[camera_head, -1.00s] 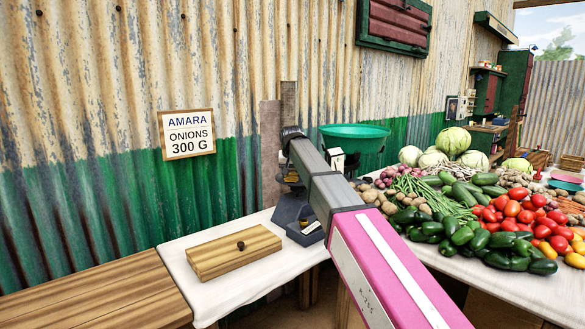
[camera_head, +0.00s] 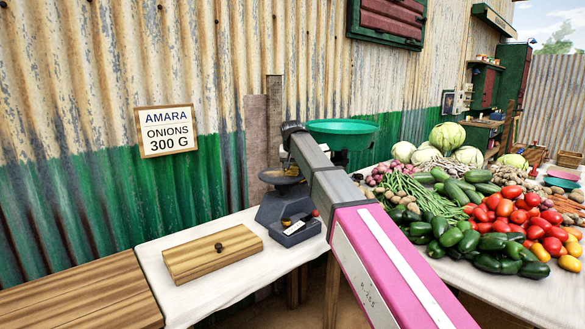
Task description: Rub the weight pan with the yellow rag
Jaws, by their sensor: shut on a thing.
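The weight pan (camera_head: 272,178) is a small dark shallow dish on the dark balance (camera_head: 271,208), near the back of the white-covered table. My gripper (camera_head: 287,163) hangs from the end of my arm right above the pan, partly hidden by my grey arm link. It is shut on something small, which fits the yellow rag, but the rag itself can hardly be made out. I cannot tell whether it touches the pan. The large green pan (camera_head: 342,127) sits behind my arm on the balance's right side.
A tray of small weights (camera_head: 290,232) is at the balance's front. A sign (camera_head: 167,131) reads AMARA ONIONS 300 G. Vegetables, including tomatoes (camera_head: 520,210), crowd the right table. The corrugated wall is close behind.

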